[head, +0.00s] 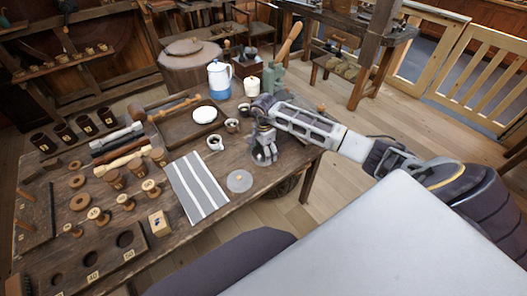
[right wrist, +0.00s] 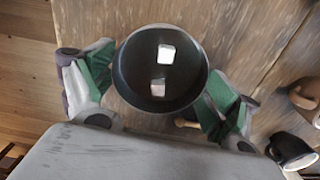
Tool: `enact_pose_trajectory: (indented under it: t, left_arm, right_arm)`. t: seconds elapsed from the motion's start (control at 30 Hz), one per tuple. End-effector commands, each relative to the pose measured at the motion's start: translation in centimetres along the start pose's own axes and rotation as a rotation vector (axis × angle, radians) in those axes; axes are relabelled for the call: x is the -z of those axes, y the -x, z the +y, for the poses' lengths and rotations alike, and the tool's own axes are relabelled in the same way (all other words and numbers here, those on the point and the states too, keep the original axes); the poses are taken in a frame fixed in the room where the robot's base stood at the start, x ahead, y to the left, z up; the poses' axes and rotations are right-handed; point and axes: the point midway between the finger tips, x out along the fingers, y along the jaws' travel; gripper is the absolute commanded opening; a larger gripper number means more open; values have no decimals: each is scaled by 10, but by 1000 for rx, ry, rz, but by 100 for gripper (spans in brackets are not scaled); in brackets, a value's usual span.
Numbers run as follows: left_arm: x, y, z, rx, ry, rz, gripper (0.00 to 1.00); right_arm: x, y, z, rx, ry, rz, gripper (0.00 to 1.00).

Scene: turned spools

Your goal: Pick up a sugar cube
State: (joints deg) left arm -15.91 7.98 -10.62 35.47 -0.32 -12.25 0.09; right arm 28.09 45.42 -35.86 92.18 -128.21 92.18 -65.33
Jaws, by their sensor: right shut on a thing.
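In the head view my right gripper (head: 265,152) points down at the right side of the wooden table (head: 150,225). The bowl and cubes cannot be made out there. My left gripper is not in view.
A clear round disc (head: 239,181) and a striped cloth (head: 198,187) lie left of the right gripper. A mug (head: 216,143) and a small cup (head: 232,125) stand close by. Wooden spools fill the left.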

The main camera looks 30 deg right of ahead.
Motion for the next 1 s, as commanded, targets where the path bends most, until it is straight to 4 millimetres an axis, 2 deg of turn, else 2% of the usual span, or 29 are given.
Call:
enact_pose_trajectory:
  t: [0.17,0.2,0.3,0.83,1.0]
  left_arm:
    - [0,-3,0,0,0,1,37]
    - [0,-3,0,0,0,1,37]
    - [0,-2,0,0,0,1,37]
    - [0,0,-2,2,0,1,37]
    - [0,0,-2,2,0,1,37]
  right_arm:
    - [0,-2,0,2,0,0,54]
    - [0,-3,0,1,0,0,89]
    - [0,-2,0,1,0,0,100]
    - [0,0,0,0,0,0,100]
    - [0,12,-1,4,0,0,100]
